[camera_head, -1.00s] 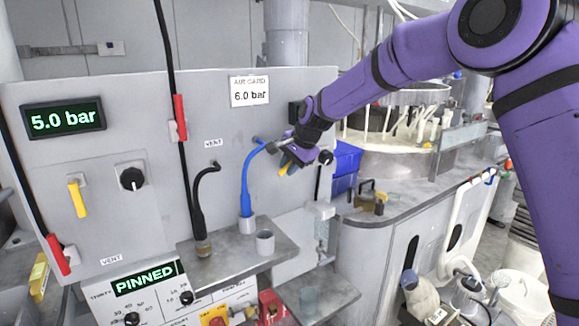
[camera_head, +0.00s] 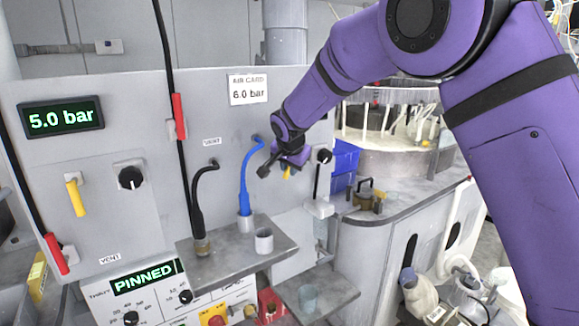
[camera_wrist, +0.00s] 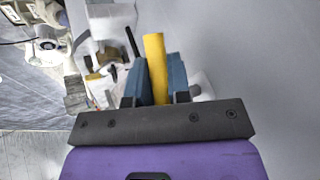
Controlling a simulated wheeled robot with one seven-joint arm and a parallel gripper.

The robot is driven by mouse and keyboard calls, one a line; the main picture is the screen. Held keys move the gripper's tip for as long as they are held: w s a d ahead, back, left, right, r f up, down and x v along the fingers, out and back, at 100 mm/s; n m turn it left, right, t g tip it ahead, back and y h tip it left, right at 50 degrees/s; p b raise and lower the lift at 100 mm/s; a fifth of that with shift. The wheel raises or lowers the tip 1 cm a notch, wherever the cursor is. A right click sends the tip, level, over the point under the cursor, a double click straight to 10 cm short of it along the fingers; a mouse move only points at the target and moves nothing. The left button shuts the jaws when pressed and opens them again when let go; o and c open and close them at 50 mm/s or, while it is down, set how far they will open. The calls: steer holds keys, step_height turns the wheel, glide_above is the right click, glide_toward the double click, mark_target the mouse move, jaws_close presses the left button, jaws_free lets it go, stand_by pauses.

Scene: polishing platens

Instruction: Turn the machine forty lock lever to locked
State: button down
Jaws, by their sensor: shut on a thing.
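My gripper (camera_head: 288,165) is at the right part of the grey panel. It is shut on a yellow lever (camera_head: 287,173), mostly hidden by the gripper in the head view. In the wrist view the yellow lever (camera_wrist: 155,68) stands between the two blue fingers of my gripper (camera_wrist: 155,75). The lever's mount and any lock label are hidden. A second yellow lever (camera_head: 76,197) hangs down on the left of the panel, beside a black knob (camera_head: 131,178). A green display (camera_head: 146,277) below reads PINNED.
A blue hose (camera_head: 245,180) and a black hose (camera_head: 196,205) run close left of my gripper, down to a small shelf (camera_head: 225,258) with a grey cup (camera_head: 264,240). Another black knob (camera_head: 324,156) is just right. A blue bin (camera_head: 343,163) stands behind.

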steer(key=t+h, duration=0.1)
steer(key=n+t+h, duration=0.1)
steer(key=h, duration=0.1)
steer(key=shift+w+d+f, duration=0.15)
steer(key=shift+f, duration=0.05)
steer(key=shift+w+d+n+t+h, duration=0.1)
steer(key=shift+d+n+t+h, duration=0.15)
steer(key=shift+t+h, duration=0.4)
steer(key=shift+t, duration=0.25)
steer(key=c, duration=1.4)
jaws_free()
steer(key=shift+o, duration=0.2)
steer(key=v, duration=1)
steer(key=shift+s+a+r, duration=0.2)
steer(key=shift+s+r, duration=0.05)
